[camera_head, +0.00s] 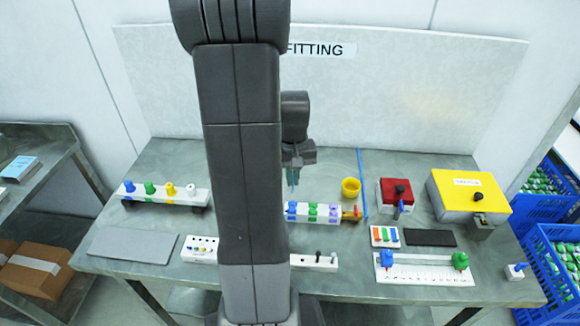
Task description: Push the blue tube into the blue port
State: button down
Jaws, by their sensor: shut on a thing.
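My gripper (293,172) points down over the middle of the bench, just right of my arm's upright link. It is shut on the blue tube (292,186), which shows as a thin blue upright line below the jaws. The tube's lower end is above or at the blue-marked left end of a white block (314,219) with blue, green and purple parts; I cannot tell whether they touch. A blue fitting (129,186) stands at the left end of a white rail. Which blue part is the port is unclear at this size.
The white rail (170,194) also carries green, yellow and white fittings. A yellow cup (351,187), red box (395,190) and yellow box (468,192) stand to the right. A blue line (362,180) crosses the bench. A grey mat (134,245) lies bare at left.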

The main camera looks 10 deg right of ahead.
jog(key=shift+f+b, duration=2.05)
jog(key=shift+f, duration=0.7)
jog(key=shift+s+f+b, duration=0.1)
jog(key=shift+f+b, duration=1.1)
jog(key=shift+f, duration=0.2)
jog(key=c, duration=1.5)
grip_release()
jog(key=shift+r, duration=0.1)
notch_tip(320, 180, up, 14)
jog(key=shift+f, duration=0.15)
